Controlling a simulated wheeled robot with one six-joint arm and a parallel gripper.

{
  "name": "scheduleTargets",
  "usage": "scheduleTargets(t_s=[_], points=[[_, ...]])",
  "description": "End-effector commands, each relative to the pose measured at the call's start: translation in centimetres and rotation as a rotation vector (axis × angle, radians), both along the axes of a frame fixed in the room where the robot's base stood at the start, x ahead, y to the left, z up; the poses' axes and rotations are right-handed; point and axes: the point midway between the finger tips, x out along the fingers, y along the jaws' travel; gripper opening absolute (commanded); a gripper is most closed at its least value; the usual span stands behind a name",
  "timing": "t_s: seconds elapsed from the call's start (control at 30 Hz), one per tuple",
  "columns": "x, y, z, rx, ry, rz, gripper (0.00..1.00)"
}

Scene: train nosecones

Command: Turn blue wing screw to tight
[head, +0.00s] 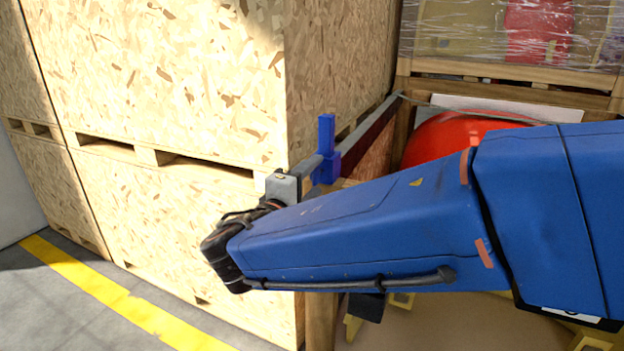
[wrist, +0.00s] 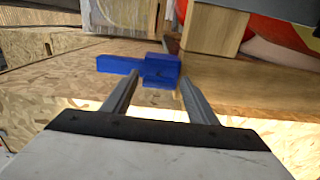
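The blue wing screw (head: 326,145) stands at the corner of the large wooden crate in the head view, with its long wing pointing up. In the wrist view the wing screw (wrist: 158,68) lies just past my fingertips, its wing pointing left. My gripper (wrist: 160,82) is open, with its two grey fingers apart and the screw's block in line with the gap. I cannot tell whether either finger touches it. In the head view my gripper (head: 318,168) is close to the screw's lower part, and my blue arm hides much of the area below.
Stacked wooden crates (head: 170,80) fill the left. A red rounded nosecone (head: 440,135) sits in wooden framing behind my arm. A metal strip (head: 372,122) runs back from the screw. A yellow floor line (head: 105,295) crosses the clear floor at lower left.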

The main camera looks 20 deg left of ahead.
Motion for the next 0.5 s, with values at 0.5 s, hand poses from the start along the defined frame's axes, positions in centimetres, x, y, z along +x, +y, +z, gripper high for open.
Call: scheduleTargets(t_s=[0.5], points=[[-1.6,0.3,0.2,0.001,-0.002,0.004,0.56]])
